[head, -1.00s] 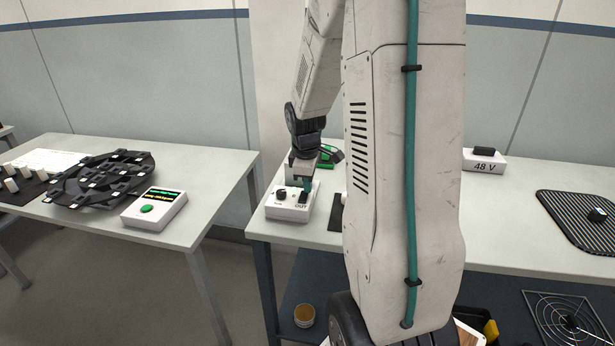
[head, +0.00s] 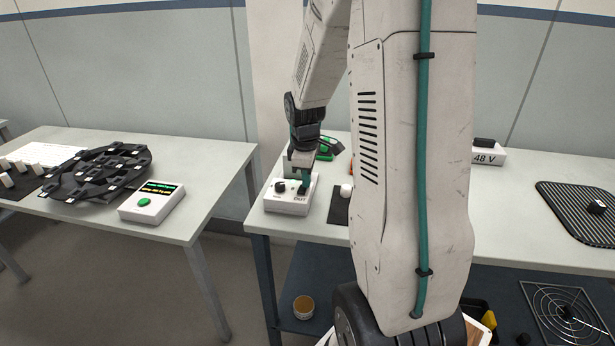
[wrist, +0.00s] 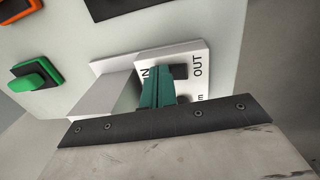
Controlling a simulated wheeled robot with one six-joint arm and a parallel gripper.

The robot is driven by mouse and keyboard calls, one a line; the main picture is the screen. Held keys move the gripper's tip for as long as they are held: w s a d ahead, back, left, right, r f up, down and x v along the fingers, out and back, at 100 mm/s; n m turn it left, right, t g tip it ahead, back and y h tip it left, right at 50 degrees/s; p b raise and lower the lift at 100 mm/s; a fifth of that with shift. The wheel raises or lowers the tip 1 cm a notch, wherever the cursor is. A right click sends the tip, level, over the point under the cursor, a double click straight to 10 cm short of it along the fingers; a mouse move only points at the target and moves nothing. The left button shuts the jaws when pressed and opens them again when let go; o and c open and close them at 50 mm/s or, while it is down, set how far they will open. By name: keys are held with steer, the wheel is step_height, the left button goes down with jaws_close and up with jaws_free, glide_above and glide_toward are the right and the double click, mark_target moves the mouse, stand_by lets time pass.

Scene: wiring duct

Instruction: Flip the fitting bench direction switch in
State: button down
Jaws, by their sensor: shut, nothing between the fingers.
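The direction switch box (head: 289,205) is a white box at the left front of the right-hand bench. It bears a black knob (head: 280,188) and a dark rocker. The wrist view shows the white box (wrist: 196,58) with the word OUT and a partly covered label ending in N, with the dark rocker (wrist: 179,71) between them. My gripper (head: 304,187) is shut and empty, its teal fingers pointing down at the box's right part. In the wrist view the teal fingers (wrist: 157,90) lie over the label side, beside the rocker. I cannot tell whether they touch it.
A green-and-black item (head: 329,149) lies behind the box; a green one (wrist: 35,82) shows in the wrist view. A dark mat (head: 338,206) is just right of the box. A white 48 V box (head: 488,153) stands farther right. The left bench (head: 207,222) is separate, across a gap.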

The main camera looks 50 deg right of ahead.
steer(key=shift+s+a+r, duration=0.15)
steer(key=shift+a, duration=0.15)
step_height(320, 180, up, 14)
steer(key=w+d, duration=0.1)
steer(key=d, duration=0.1)
stand_by(0.4)
steer(key=shift+a, duration=0.1)
stand_by(0.5)
steer(key=s+a+r+m+y, duration=0.1)
steer(key=s+a+m, duration=0.5)
steer(key=s+a, duration=1.5)
steer(key=a, duration=0.4)
steer(key=shift+r+m+t, duration=0.4)
